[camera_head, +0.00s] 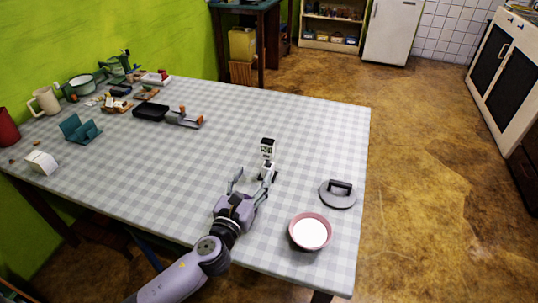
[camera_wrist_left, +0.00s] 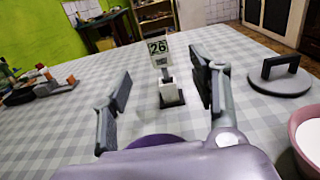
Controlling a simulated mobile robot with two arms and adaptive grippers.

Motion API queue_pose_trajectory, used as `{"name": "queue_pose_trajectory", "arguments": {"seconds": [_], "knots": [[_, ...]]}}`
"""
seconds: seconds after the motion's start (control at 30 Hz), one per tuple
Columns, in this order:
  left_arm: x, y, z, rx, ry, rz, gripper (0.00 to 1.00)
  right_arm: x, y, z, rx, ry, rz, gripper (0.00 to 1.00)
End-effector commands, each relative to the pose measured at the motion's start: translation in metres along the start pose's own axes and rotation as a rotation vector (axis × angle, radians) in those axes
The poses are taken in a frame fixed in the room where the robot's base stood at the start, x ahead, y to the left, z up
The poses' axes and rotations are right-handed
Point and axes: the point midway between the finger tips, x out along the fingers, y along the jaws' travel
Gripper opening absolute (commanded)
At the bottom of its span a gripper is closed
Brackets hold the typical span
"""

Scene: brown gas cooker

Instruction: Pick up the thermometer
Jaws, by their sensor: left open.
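The thermometer is most likely the small upright white device (camera_head: 267,152) with a dark-framed panel on the checked table. In the left wrist view this device (camera_wrist_left: 167,88) shows the number 26 on top, over a white body on a dark base. My left gripper (camera_head: 252,180) is open, low over the table, its fingers pointing at the device. In the left wrist view the device appears between the two spread fingers (camera_wrist_left: 160,88), somewhat beyond their tips. Nothing is in the grip, and I see no contact. My right gripper is not in view.
A pink bowl (camera_head: 310,232) with white contents and a grey round press with a handle (camera_head: 338,194) stand right of my gripper. A grey-orange tool (camera_head: 185,118), black tray (camera_head: 151,111) and teal holder (camera_head: 80,129) lie left. The checked table (camera_head: 310,125) is clear behind the device.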

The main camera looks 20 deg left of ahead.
Motion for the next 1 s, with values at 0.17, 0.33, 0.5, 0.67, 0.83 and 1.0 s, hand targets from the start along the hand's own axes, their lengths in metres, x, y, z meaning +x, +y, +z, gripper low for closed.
{"name": "queue_pose_trajectory", "arguments": {"seconds": [0.17,0.33,0.5,0.67,0.83,1.0], "knots": [[0.042,0.0,0.003,-0.005,-0.002,0.002,0.55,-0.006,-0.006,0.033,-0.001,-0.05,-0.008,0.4],[0.074,0.001,0.001,-0.005,0.0,0.002,0.55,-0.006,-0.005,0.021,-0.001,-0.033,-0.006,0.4],[0.088,0.001,0.001,-0.006,0.001,0.002,0.55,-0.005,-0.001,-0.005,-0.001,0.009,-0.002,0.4],[0.101,0.003,0.006,-0.007,0.0,0.003,0.55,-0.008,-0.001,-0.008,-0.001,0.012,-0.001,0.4],[0.127,0.006,0.01,-0.008,0.001,0.004,0.55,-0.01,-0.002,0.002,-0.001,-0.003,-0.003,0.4],[0.14,0.006,0.009,-0.007,0.002,0.002,0.55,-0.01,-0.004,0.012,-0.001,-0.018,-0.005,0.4]]}}
